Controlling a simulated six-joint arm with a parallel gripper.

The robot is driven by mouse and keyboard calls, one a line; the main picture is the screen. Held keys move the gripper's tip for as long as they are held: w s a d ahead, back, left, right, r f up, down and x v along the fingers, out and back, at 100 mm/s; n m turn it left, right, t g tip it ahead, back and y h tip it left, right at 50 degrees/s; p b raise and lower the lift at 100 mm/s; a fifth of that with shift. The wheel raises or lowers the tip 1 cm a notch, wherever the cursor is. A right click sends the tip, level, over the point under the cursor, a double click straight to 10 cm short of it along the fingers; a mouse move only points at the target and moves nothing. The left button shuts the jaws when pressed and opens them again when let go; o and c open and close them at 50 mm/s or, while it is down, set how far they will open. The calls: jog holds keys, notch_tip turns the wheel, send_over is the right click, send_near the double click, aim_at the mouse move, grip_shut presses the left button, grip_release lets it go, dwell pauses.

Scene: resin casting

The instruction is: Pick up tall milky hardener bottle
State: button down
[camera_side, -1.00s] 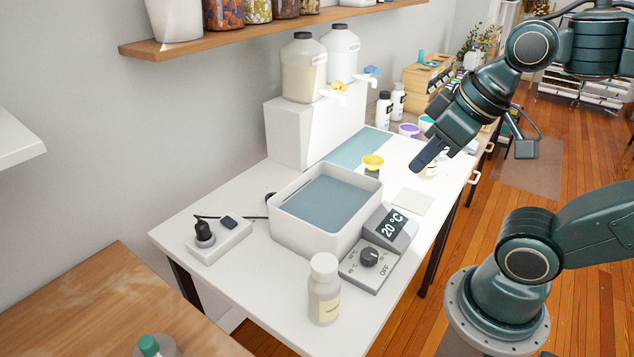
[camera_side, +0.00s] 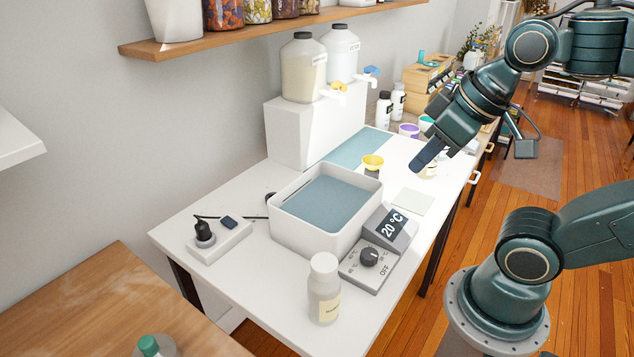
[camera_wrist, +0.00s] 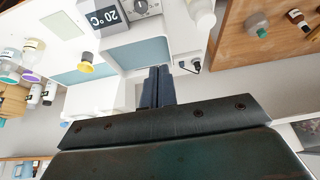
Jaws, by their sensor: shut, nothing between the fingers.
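A tall milky bottle (camera_side: 324,292) with a white cap and a pale label stands upright at the near end of the white table, in front of the water bath. It shows at the top of the wrist view (camera_wrist: 201,14), partly cut off. My gripper (camera_side: 416,166) is shut and empty, tilted down above the far right part of the table, well away from this bottle. In the wrist view its fingers (camera_wrist: 158,72) are together with nothing between them.
The water bath (camera_side: 283,232) and its control box (camera_side: 365,272) stand between my gripper and the bottle. Two large jugs (camera_side: 303,72) stand on a white riser (camera_side: 290,140). A power strip (camera_side: 222,243) lies left.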

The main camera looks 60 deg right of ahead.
jog(key=shift+c, duration=2.2)
grip_release()
jog(key=m+g, duration=0.6)
jog(key=m, duration=1.2)
send_over(325, 263)
notch_tip(325, 263, down, 8)
jog(key=shift+f, duration=0.15)
jog(key=shift+f, duration=4.35)
